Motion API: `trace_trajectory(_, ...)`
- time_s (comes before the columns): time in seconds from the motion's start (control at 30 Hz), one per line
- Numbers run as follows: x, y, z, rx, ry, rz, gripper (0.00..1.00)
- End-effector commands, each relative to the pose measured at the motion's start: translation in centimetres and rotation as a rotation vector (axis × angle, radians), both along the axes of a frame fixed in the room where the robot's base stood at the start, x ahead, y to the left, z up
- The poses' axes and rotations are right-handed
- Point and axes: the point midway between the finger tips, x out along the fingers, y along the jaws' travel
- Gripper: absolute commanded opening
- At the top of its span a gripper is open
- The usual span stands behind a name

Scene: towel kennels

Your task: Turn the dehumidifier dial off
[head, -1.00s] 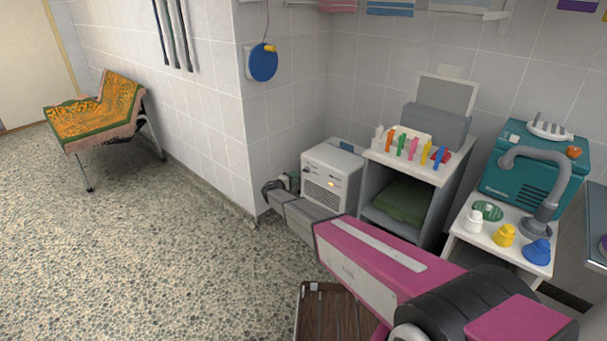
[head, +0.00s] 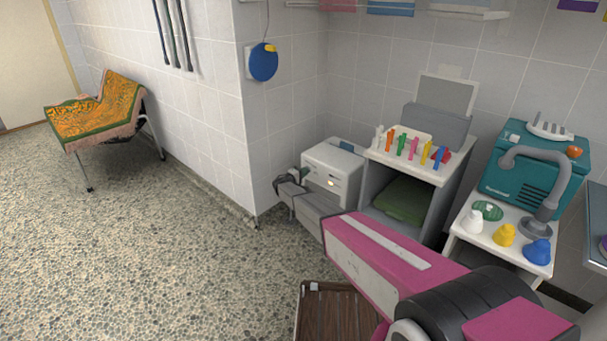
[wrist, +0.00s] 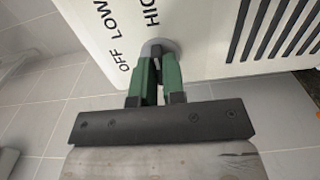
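The dehumidifier (head: 343,160) is a white box with a slotted front, low against the back wall in the head view. In the wrist view its front (wrist: 205,25) carries the words OFF, LOW and HIGH beside a round grey dial (wrist: 151,45) with a dark grip bar. The green fingers of my gripper (wrist: 157,62) are close together, one on each side of the bar, and appear shut on it. In the head view my gripper (head: 301,180) is at the dehumidifier's left front, and the dial is hidden. I cannot read the dial's exact setting.
A grey shelf unit (head: 450,190) with coloured pegs on top stands right of the dehumidifier. Farther right are a white table (head: 484,240) and a teal machine (head: 540,185). A brown slatted crate (head: 335,315) lies below my arm.

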Motion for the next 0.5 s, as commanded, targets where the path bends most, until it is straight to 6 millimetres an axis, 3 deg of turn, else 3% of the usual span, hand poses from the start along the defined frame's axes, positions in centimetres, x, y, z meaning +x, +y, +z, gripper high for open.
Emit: trace_trajectory(0.5,-0.05,0.01,-0.05,-0.132,0.104,-0.001,0.0)
